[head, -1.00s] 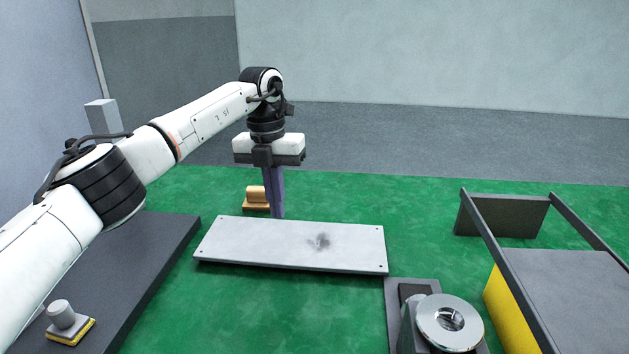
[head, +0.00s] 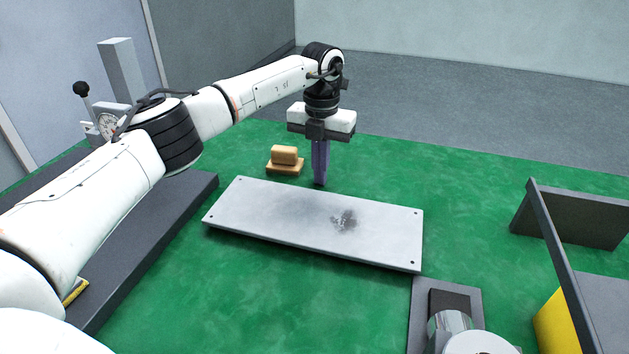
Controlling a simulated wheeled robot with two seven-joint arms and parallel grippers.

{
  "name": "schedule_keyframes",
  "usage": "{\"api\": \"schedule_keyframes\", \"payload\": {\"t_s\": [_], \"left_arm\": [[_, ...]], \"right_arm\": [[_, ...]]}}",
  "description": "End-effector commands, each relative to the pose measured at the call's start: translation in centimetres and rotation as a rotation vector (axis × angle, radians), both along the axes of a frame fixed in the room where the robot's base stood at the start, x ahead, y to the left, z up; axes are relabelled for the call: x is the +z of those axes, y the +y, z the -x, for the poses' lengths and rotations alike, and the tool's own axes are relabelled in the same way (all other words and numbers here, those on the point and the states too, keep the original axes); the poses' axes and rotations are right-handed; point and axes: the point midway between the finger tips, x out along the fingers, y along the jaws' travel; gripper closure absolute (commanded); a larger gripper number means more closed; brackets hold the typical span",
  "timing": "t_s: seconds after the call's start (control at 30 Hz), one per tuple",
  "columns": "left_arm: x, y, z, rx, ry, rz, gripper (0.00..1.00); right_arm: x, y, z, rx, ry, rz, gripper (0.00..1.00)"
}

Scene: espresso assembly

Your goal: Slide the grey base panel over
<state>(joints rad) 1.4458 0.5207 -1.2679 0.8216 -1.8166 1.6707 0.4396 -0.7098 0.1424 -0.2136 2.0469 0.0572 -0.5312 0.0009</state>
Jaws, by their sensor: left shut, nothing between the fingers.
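The grey base panel (head: 290,219) is a flat rectangular plate with small holes at its corners and a dark smudge right of its middle. It lies on the green surface, its right end tilted toward the front in the picture. I cannot tell whether the fingertips touch the panel edge. My right gripper is not in view.
A small orange-tan block (head: 285,160) stands behind the panel, left of my gripper. A dark slab (head: 160,235) lies at left, with a gauge (head: 108,126) and lever behind. A metal part on a grey plate (head: 418,310) and a dark frame with yellow side (head: 556,325) stand front right.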

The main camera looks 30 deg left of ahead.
Motion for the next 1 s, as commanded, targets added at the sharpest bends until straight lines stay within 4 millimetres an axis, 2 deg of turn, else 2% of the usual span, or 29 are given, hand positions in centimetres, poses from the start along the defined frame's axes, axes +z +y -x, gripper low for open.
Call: {"api": "schedule_keyframes", "payload": {"t_s": [0.4,0.87,1.0], "left_arm": [[0.3,-0.5,3.3,-0.001,0.001,0.001,1.0],[0.4,-0.6,3.7,-0.001,0.001,0.001,1.0],[0.6,-0.9,3.7,-0.001,0.002,0.002,1.0]], "right_arm": [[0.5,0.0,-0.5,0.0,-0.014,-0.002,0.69],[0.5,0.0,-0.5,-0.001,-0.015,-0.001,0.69],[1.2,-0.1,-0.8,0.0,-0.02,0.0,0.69]]}}
